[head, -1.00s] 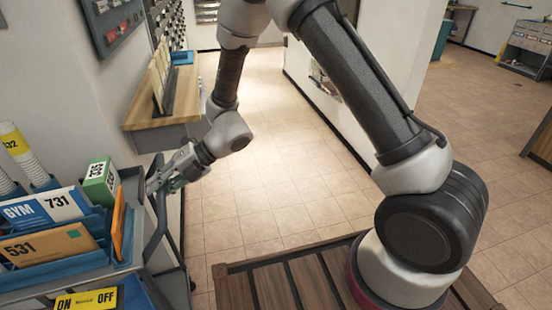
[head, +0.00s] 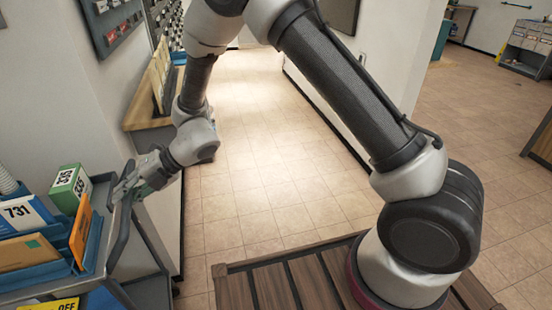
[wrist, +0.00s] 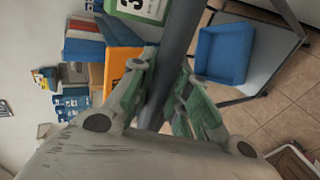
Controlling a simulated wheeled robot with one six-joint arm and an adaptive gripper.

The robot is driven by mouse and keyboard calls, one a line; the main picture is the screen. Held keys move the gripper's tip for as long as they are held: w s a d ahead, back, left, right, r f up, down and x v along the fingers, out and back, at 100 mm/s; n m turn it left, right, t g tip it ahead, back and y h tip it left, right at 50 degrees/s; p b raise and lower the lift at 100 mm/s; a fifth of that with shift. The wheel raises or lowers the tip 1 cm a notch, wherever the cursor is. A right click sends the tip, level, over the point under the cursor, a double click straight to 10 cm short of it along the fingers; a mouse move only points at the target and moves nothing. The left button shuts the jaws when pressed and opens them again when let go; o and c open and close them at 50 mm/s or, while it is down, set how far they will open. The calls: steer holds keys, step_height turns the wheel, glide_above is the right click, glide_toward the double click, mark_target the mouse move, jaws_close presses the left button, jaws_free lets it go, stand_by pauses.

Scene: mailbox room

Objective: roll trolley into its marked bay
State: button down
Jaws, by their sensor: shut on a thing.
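The grey trolley (head: 147,293) stands at the lower left of the head view, cut off by the picture's edge. It carries blue trays with a green-and-white box (head: 70,187), an orange item (head: 80,232) and other mail. My gripper (head: 130,185) is shut on the upper part of its dark bar handle (head: 118,243). In the wrist view the bar (wrist: 178,50) runs between the two fingers, and a blue bin (wrist: 224,53) sits on a lower shelf. I cannot make out any bay marking in these views.
A wood-topped counter (head: 150,117) projects from the left wall beyond the trolley. A low white partition wall (head: 345,108) bounds the aisle on the right. The tiled floor (head: 250,150) between them is clear.

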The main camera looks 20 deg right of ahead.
steer(key=a, duration=0.8)
steer(key=shift+s, duration=0.35)
steer(key=c, duration=1.1)
jaws_free()
steer(key=shift+d, duration=0.1)
steer(key=shift+v, duration=4.45)
